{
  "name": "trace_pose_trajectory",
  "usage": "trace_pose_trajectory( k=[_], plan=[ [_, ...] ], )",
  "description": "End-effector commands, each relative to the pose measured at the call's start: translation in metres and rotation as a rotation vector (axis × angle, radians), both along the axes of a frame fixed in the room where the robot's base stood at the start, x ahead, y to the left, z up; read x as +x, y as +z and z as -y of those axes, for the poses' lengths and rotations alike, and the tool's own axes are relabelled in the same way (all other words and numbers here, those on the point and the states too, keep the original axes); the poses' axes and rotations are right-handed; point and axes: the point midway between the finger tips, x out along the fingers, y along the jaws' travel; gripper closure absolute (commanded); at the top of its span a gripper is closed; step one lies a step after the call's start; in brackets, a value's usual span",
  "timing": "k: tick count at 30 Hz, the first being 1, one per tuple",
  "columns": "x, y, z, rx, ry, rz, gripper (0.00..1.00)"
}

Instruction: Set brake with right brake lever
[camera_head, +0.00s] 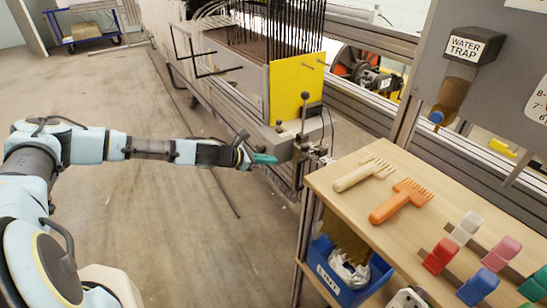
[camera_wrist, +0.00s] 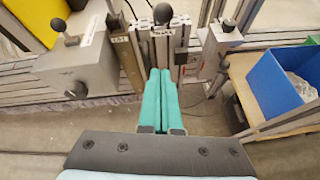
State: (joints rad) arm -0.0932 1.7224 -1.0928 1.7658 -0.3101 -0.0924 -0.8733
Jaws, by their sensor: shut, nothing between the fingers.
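A lever with a black ball knob (camera_head: 304,96) stands upright on the metal post at the end of the loom. In the wrist view a black knob (camera_wrist: 163,14) with a small label under it sits straight beyond my fingertips. The label is too small to read surely, so I cannot tell which knob is the right brake lever. Another black knob (camera_wrist: 57,24) rises from a grey box on the left, and a dark-tipped lever (camera_wrist: 229,25) is on the right. My gripper (camera_head: 268,158) has teal fingers shut together, empty, just in front of the post; contact is not clear.
A wooden shelf top (camera_head: 340,205) with combs and coloured blocks lies right of the post. A blue bin (camera_head: 345,275) sits below; it also shows in the wrist view (camera_wrist: 270,87). A yellow panel (camera_head: 296,85) stands behind the levers. Floor left of the loom is largely clear.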

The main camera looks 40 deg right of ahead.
Motion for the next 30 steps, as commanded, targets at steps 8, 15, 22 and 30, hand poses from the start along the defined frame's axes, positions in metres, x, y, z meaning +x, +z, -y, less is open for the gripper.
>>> trace_pose_trajectory(
  k=[8, 15, 22, 30],
  plan=[
    [-0.008, -0.027, 0.052, 0.001, -0.002, -0.002, 1.0],
    [-0.013, -0.016, 0.082, -0.001, -0.002, 0.001, 1.0],
    [-0.017, -0.006, 0.092, 0.0, -0.001, 0.0, 1.0],
    [-0.017, -0.006, 0.093, 0.0, 0.0, 0.0, 1.0]
  ],
)
